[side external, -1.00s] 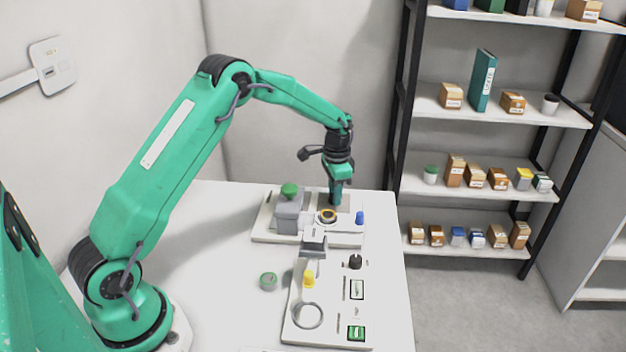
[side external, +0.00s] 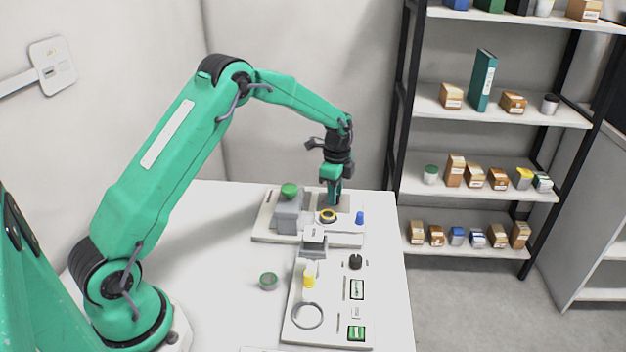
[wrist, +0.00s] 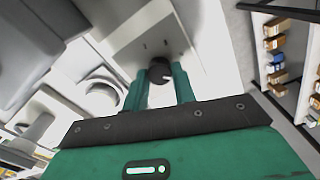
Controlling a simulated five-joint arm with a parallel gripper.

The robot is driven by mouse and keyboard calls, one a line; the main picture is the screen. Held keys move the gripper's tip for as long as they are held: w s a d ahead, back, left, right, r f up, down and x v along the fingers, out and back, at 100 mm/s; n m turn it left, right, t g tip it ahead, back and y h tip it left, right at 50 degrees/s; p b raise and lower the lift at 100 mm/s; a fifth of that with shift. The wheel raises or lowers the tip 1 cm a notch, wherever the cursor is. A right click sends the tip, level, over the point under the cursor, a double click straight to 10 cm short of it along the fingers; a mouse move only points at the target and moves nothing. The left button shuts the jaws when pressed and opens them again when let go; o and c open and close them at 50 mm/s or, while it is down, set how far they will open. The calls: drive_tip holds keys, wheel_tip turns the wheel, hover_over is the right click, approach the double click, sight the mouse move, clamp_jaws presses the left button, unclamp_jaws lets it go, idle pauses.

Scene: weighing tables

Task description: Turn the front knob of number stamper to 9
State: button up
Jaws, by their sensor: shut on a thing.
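A white and grey device (side external: 263,231), which I take to be the number stamper, stands at the far end of the table. It has a grey block with a green knob (side external: 289,189), a yellow-ringed round part (side external: 327,216) and a blue knob (side external: 360,218). My gripper (side external: 334,203) points down at the device's far side, behind the yellow ring. In the wrist view, its two green fingers are shut on a small dark knob (wrist: 159,74) with a light mark on it. The fingers hide this knob in the side view. I cannot read any digit on it.
A white panel (side external: 340,320) with a black knob (side external: 355,262), a yellow-topped part (side external: 309,277) and a ring (side external: 307,316) lies in front. A green-topped round piece (side external: 268,281) sits to its left. The table's left part is clear. A stocked shelf (side external: 480,185) stands right.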

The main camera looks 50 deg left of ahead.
drive_tip(key=shift+r, duration=0.1)
idle(0.3)
drive_tip(key=o, duration=1)
wheel_tip(320, 180, up, 7)
drive_tip(key=shift+r, duration=0.4)
